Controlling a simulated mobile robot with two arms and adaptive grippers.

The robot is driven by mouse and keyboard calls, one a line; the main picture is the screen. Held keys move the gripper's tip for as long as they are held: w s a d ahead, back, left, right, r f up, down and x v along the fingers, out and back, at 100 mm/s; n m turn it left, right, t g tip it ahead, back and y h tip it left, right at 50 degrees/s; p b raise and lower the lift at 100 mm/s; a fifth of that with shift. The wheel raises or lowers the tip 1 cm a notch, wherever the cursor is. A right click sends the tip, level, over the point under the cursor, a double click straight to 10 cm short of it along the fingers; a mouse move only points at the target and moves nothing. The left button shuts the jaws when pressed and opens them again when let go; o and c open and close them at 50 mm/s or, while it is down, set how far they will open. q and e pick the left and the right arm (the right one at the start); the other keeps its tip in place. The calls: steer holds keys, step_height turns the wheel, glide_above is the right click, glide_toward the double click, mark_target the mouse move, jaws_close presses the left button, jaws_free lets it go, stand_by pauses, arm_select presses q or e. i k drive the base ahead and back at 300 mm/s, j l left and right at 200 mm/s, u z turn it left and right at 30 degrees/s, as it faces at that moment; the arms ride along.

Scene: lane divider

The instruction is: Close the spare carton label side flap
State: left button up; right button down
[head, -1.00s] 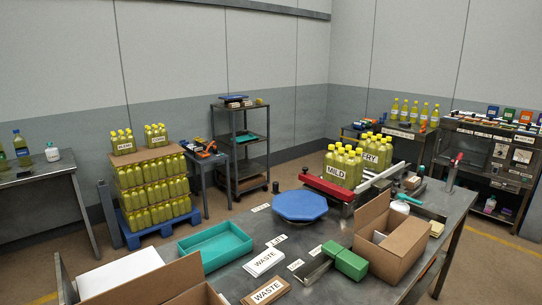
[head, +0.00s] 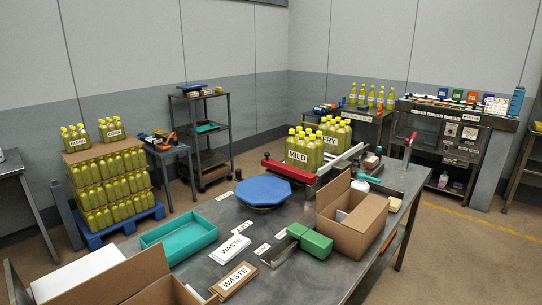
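Two open cardboard cartons are in the head view, and I cannot tell which is the spare one. One carton (head: 352,238) stands on the right of the metal table, its flaps raised and something white inside. The other carton (head: 125,284) is at the lower left, partly cut off by the picture's bottom edge, with its flaps up. A white sheet or panel (head: 72,276) lies against its left side. No label is readable on either carton. Neither of my grippers is in view.
A bottle pallet (head: 129,219) stands behind on the left. Open floor lies at the right.

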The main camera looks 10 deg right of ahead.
mark_target(330, 192)
steer(key=l+u, duration=0.3)
steer(key=l, duration=0.8)
steer(key=l+u, duration=0.3)
steer(key=l, duration=0.8)
